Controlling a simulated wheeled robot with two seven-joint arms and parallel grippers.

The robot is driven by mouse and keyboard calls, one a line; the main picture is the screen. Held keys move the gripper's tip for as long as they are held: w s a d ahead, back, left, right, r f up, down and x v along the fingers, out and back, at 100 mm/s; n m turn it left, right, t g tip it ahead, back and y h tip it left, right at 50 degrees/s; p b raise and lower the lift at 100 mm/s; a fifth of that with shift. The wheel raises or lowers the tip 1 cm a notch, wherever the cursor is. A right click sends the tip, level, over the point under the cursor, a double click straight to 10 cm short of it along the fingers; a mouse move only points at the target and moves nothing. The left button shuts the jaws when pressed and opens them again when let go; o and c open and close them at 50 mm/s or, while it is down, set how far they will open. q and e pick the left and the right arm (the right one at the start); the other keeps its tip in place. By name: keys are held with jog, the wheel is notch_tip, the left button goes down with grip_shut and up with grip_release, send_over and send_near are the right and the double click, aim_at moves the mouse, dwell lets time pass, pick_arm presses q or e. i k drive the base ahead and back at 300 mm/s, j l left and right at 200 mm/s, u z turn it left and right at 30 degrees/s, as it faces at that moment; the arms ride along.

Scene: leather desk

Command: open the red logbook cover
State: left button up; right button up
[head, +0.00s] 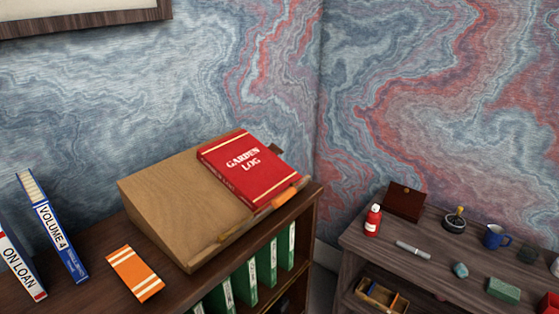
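The red logbook (247,171), marked "GARDEN LOG", lies shut on the right part of a sloped wooden stand (175,197). Its cover has gold bands near the top and bottom. A small dark brown tab or piece (277,149) shows at its right edge. Neither of my grippers is in the head view.
An orange-handled tool (284,198) lies along the stand's front edge. An orange book (134,274) lies flat to the left, near upright books (55,235). Green binders (266,264) fill the shelf below. A side table at right holds a red bottle (373,220) and a blue mug (492,237).

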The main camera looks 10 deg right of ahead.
aim_at(256, 169)
jog(key=l, duration=0.5)
jog(key=i+l, duration=0.15)
jog(key=l, duration=0.3)
jog(key=l+z, duration=0.1)
jog(key=l, duration=0.4)
jog(key=i+l, duration=0.15)
jog(key=l, duration=0.35)
jog(key=i+l, duration=0.1)
jog(key=l, duration=0.35)
jog(key=l+z, duration=0.1)
jog(key=l, duration=0.4)
jog(key=i, duration=0.05)
